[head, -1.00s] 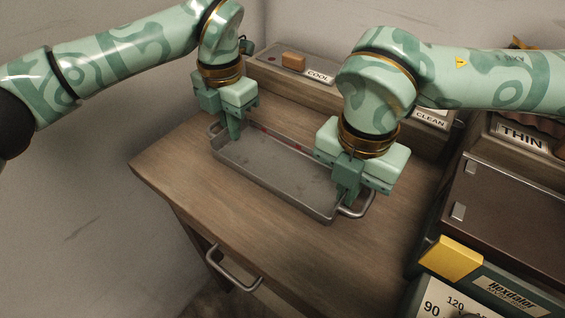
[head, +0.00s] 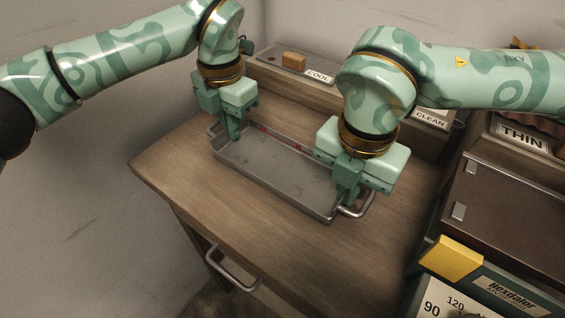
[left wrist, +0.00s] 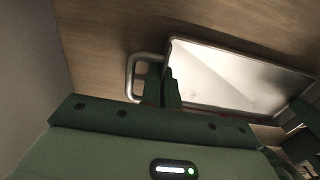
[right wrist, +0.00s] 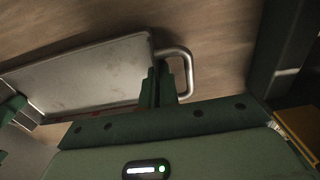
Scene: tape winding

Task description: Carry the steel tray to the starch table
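The steel tray (head: 280,180) is a shallow grey rectangle with a loop handle at each end, level at the wooden table. It looks empty, with small red marks along its far wall. My left gripper (head: 233,135) is at its left end; the left wrist view shows its fingers (left wrist: 163,88) close together on the end wall beside the handle (left wrist: 133,75). My right gripper (head: 347,198) is at its right end, its fingers (right wrist: 157,85) likewise closed at the wall inside the handle (right wrist: 186,68). I cannot tell whether the tray touches the tabletop. No starch table label is readable.
The wooden table (head: 185,178) has clear top in front of the tray and a metal handle (head: 233,272) below its front edge. Behind are signs COOL (head: 319,76) and CLEAN (head: 430,117). At right stand a THIN sign (head: 521,136), a dark lidded box (head: 520,200) and a dial scale (head: 465,290).

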